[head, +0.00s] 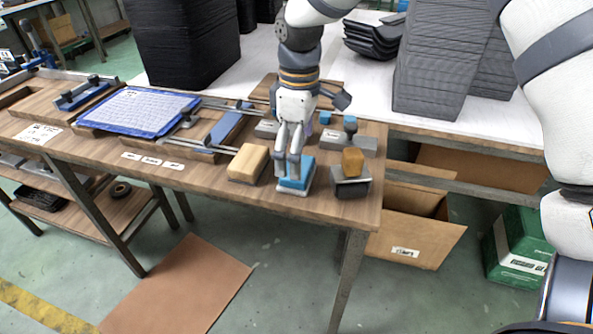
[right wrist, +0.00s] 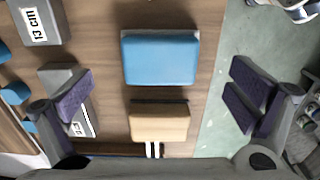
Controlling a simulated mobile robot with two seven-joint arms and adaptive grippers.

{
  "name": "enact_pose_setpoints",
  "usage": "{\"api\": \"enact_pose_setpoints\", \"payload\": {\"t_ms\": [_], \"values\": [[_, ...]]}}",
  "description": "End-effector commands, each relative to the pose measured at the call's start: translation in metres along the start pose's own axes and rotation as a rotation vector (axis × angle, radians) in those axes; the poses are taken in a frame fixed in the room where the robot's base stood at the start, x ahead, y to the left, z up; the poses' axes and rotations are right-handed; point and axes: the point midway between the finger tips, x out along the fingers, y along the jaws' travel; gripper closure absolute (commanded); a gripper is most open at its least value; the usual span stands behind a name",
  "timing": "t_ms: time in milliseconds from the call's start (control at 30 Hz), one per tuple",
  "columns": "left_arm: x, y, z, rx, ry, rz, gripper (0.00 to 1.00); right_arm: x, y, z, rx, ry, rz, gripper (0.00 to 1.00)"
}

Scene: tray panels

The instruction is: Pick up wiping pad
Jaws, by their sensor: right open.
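A blue block-shaped pad (head: 296,178) with a pale lower edge lies near the front edge of the workbench, and fits the wiping pad. It also shows in the upper middle of the right wrist view (right wrist: 160,58). My right gripper (head: 287,168) points down over it in the head view and hides part of its top. In the right wrist view the fingers (right wrist: 160,98) are wide apart and empty, on either side of the gap between the blue pad and a tan block (right wrist: 159,122). My left gripper is in neither view.
The tan block lies left of the pad in the head view (head: 247,163). A dark block with an orange-brown top (head: 352,163) stands to the right. A blue-edged tray panel (head: 137,110) lies further left.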

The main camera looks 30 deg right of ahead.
Motion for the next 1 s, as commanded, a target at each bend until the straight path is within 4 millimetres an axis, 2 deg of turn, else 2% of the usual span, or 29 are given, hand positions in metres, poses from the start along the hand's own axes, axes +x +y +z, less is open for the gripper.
{"api": "enact_pose_setpoints", "payload": {"t_ms": [100,200,467,733,1000], "values": [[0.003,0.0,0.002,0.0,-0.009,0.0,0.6,0.027,-0.001,-0.001,0.0,-0.005,-0.004,0.0],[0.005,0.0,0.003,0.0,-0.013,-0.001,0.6,0.042,-0.001,-0.002,0.0,-0.004,-0.003,0.0],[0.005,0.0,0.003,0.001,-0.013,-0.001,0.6,0.046,-0.001,-0.002,0.0,0.001,0.001,0.0],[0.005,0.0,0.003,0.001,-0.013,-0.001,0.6,0.046,-0.001,-0.002,0.0,0.001,0.001,0.58],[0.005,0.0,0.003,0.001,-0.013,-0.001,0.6,0.046,-0.001,-0.002,0.0,0.0,0.0,0.59]]}}
